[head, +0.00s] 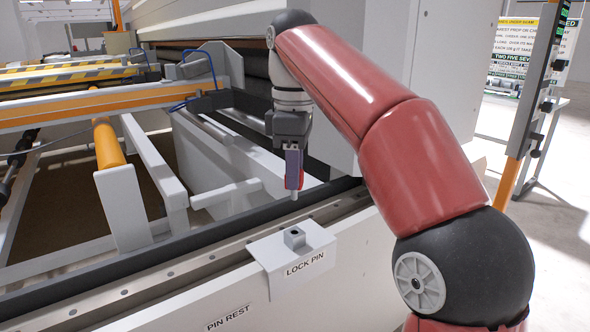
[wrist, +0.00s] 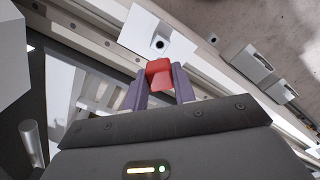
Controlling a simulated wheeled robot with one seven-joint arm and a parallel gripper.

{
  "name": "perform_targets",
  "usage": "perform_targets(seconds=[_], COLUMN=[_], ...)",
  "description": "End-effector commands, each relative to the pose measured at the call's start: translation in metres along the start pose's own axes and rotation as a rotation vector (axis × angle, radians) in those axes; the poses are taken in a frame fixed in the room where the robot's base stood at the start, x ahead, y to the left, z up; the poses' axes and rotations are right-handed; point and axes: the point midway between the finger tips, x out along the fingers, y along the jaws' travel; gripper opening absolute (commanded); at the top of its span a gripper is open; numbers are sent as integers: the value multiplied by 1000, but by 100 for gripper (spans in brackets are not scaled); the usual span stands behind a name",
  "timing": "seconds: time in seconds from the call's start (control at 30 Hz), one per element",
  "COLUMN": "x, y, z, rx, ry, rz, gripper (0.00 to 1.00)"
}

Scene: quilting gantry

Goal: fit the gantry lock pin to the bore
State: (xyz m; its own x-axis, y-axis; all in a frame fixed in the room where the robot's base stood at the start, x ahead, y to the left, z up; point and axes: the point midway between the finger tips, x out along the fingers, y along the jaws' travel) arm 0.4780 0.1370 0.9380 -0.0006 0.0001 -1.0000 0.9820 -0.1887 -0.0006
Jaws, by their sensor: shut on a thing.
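The gantry lock pin has a red handle (wrist: 159,72) and a pale tip (head: 294,195) that points down. My gripper (head: 293,172) is shut on the red handle, and its purple fingers (wrist: 183,88) lie on either side of it in the wrist view. The bore is in a small grey block (head: 294,238) on the white plate marked LOCK PIN (head: 318,246). In the head view the pin tip shows above the block with a gap between them. In the wrist view the dark bore opening (wrist: 158,44) shows beyond the handle. The pin's shank is hidden there.
The white ledge marked PIN REST (head: 230,317) is at the lower front. A dark rail (head: 150,257) runs behind the plate. Orange and white gantry beams (head: 108,143) stand at left. Two grey blocks (wrist: 252,64) (wrist: 282,92) show at right in the wrist view.

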Motion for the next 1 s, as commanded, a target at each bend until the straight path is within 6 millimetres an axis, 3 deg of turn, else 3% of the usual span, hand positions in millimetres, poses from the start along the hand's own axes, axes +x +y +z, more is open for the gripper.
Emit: perform_targets(seconds=[0.27, 0.7, 1.0], x=[11, 51, 58], y=[0, 0, 0], z=[0, 1, 1], rx=[1, 2, 2], ry=[1, 1, 1], rz=[0, 1, 0], gripper=[0, 0, 0])
